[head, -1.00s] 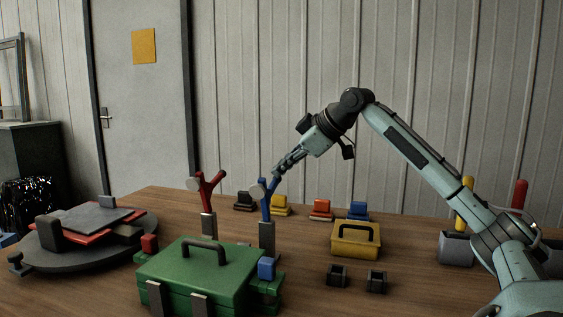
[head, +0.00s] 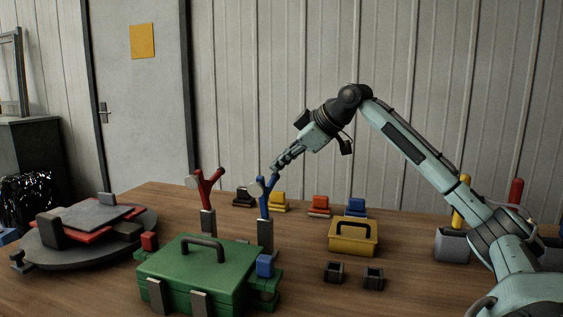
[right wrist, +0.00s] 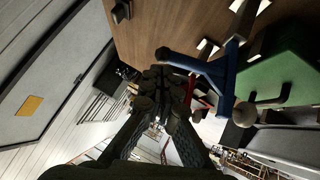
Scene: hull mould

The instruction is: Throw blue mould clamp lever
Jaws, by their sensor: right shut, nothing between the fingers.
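The blue mould clamp lever (head: 265,201) stands upright with a forked top, behind the green mould box (head: 200,271) near its right end. It also shows in the right wrist view (right wrist: 216,72), close beside the fingers. My right gripper (head: 276,164) is shut and empty, at the upper right of the blue lever's fork. In the right wrist view its fingers (right wrist: 166,85) are together next to a rounded end of the fork; I cannot tell whether they touch it. A similar red lever (head: 208,190) stands to the left. My left gripper is out of view.
A round turntable (head: 84,247) with stacked plates is at the left. A yellow box (head: 353,236) with a handle and two small dark blocks lie to the right. Several coloured clamps line the table's back. Grey holders with yellow and red handles stand far right.

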